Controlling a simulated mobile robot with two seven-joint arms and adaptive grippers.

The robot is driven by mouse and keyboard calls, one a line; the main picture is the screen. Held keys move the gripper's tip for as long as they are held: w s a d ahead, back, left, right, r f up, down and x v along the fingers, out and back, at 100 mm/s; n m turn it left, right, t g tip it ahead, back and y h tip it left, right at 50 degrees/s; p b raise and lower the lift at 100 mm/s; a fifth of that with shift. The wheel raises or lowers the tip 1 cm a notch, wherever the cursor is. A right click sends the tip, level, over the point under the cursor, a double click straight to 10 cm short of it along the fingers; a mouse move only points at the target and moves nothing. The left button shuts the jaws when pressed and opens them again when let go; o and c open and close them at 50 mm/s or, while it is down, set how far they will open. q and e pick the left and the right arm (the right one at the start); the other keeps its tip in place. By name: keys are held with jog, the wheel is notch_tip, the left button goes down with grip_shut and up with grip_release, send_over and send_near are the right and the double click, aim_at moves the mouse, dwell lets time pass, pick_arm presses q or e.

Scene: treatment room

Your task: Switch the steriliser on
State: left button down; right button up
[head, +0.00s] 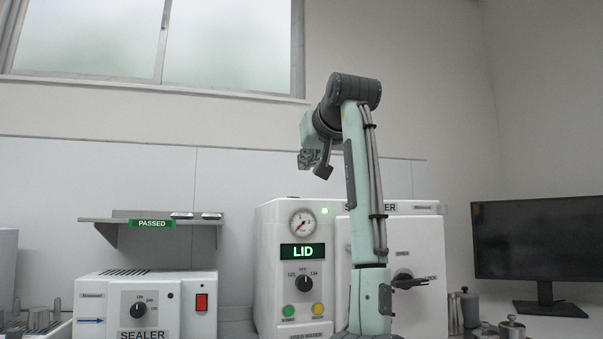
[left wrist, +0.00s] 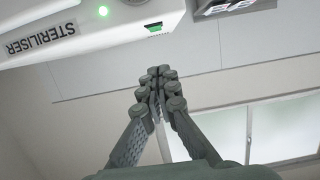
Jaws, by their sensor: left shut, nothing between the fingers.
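The steriliser (head: 271,225) is a white unit behind my left arm. Its left panel has a pressure gauge (head: 302,223), a lit green lamp (head: 324,211), a display (head: 302,252) reading LID, a dark dial (head: 304,284) with OFF above it, a green button (head: 288,311) and a yellow button (head: 317,310). Its square door (head: 425,245) has a dark lever (head: 409,282). My arm hides part of the front. My left gripper (head: 309,159) is above the unit, apart from it. The left wrist view shows its fingers (left wrist: 158,75) shut and empty, with the STERILISER label (left wrist: 40,40) upside down. My right gripper is not in view.
A sealer (head: 105,310) with a dial and red switch stands to the left. A wall shelf (head: 110,220) with a PASSED sign is above it. Metal canisters (head: 469,308) and a monitor (head: 540,240) stand at the right. The wall above the steriliser is clear.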

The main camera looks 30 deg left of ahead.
pick_arm(q)
jog(key=shift+v, duration=1.3)
jog(key=shift+f, duration=0.15)
